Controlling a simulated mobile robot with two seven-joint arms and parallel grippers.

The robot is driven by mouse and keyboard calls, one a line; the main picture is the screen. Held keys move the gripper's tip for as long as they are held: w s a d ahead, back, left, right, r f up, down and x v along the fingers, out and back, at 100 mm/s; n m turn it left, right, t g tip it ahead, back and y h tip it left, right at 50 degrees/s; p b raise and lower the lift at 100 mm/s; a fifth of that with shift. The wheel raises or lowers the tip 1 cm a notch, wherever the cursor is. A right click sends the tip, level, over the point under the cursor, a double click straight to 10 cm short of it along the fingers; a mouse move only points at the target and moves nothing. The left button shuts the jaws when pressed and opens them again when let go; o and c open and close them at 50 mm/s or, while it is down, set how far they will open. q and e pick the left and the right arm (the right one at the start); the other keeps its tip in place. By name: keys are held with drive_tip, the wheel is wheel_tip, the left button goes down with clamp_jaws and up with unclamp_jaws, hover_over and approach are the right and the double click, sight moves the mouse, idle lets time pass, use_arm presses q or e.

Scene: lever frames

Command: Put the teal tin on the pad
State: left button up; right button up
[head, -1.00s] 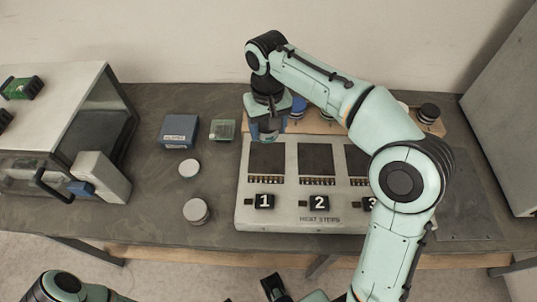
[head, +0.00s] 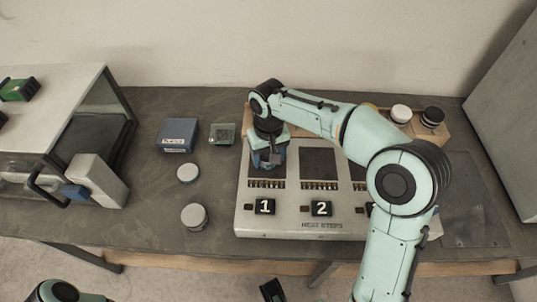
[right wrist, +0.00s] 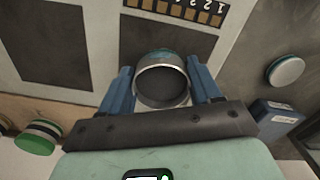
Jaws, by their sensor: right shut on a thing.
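My right gripper (head: 268,160) is over the station's leftmost dark pad, behind the label 1. In the right wrist view its blue fingers (right wrist: 161,88) are shut on the teal tin (right wrist: 162,80), a round tin with a pale metallic rim and a dark grey top. A sliver of teal shows at its far edge. The tin is in front of the dark pad (right wrist: 190,42); I cannot tell whether it touches. In the head view the gripper hides most of the tin and part of the pad.
A second dark pad (head: 319,163) sits behind label 2. A wooden rack (head: 442,131) with round tins is behind the station. Left of the station are a blue box (head: 178,134), a green box (head: 222,133) and two pale round tins (head: 188,173) (head: 194,216), with bare bench between.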

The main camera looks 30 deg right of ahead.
drive_tip(key=shift+f, duration=0.1)
drive_tip(key=o, duration=1.1)
wheel_tip(320, 180, up, 12)
drive_tip(key=p, duration=0.2)
drive_tip(key=shift+p, duration=0.3)
